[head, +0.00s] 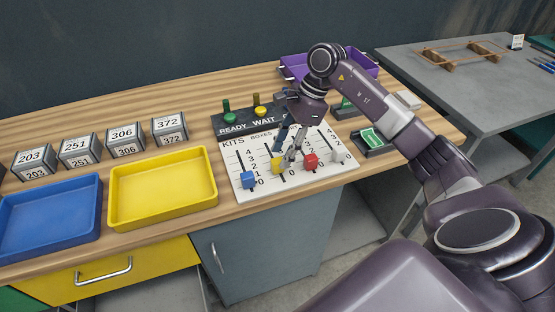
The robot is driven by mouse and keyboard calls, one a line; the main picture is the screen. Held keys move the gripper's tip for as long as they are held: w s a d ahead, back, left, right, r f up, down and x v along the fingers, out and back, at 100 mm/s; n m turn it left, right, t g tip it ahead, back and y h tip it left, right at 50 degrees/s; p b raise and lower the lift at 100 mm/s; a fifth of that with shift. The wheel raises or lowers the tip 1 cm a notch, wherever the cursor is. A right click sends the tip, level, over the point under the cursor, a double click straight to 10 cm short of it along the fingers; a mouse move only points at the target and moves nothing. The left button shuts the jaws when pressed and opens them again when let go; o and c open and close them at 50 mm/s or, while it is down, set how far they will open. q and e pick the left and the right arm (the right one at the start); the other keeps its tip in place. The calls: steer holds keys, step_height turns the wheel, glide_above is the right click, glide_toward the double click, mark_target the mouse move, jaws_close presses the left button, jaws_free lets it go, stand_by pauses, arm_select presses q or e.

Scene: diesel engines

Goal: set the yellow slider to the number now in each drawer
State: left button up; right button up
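The white KITS/BOXES board (322,177) lies on the wooden bench with vertical slots numbered 0 to 4. The yellow slider (277,166) sits in the lower half of its slot; its exact number is hard to read. My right gripper (285,156) points down over the board right beside the yellow slider, with its fingers apart. I cannot tell whether they touch the slider. A blue slider (249,180) is low at left and a red slider (310,161) is to the right. The yellow drawer (150,264) below the bench is shut, its contents hidden. My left gripper is out of view.
Blue (92,216) and yellow (213,186) trays stand left of the board, with several numbered boxes (124,139) behind. The dark READY/WAIT panel (235,127) with pegs is behind the board. A purple tray (291,70) is at the back. A grey table (440,85) stands right.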

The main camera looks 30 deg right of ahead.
mark_target(278, 160)
steer(key=shift+p+x, duration=0.3)
steer(key=shift+x, duration=1.65)
jaws_close()
